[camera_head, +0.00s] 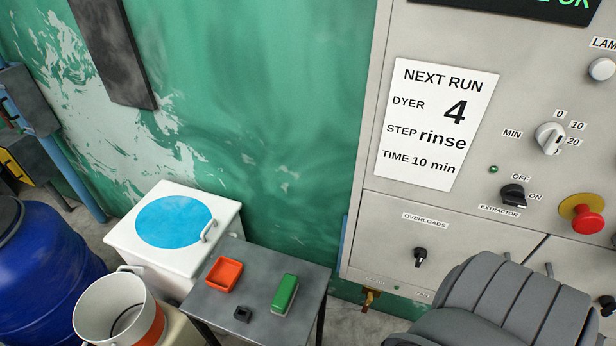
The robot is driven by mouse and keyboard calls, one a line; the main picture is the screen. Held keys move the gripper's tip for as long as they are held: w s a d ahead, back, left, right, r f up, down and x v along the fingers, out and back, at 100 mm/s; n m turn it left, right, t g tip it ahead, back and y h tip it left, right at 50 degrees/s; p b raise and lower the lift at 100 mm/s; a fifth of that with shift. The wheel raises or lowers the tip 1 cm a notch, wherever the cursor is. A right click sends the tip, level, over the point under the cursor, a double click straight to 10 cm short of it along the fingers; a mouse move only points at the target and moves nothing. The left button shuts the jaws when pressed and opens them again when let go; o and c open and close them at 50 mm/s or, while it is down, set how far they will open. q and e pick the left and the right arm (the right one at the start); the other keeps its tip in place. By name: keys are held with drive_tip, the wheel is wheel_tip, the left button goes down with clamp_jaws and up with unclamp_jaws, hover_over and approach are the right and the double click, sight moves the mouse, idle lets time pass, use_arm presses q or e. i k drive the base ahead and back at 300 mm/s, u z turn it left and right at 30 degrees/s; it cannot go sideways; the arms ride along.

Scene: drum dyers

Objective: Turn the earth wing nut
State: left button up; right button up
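A small brass-coloured fitting (371,298) sticks out low at the bottom left edge of the grey control panel. It looks like the earth wing nut, but it is too small to make out its wings or how they are turned. A small label above it is too blurred to read. Neither of my grippers is in view. A large grey ribbed shape at the lower right covers part of the panel's lower area and may be part of my arm.
The panel (350,215) carries a black overloads key switch (420,257), an extractor switch (513,196), a minute dial (549,138) and a red emergency button (587,220). A small table (225,318) holds an orange tray (224,273) and a green-topped block (285,294). A white bin (130,245) and blue drum (45,255) stand left.

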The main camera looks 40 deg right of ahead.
sight(370, 296)
drive_tip(key=u, duration=0.7)
drive_tip(key=k, duration=1.4)
drive_tip(key=z, duration=0.3)
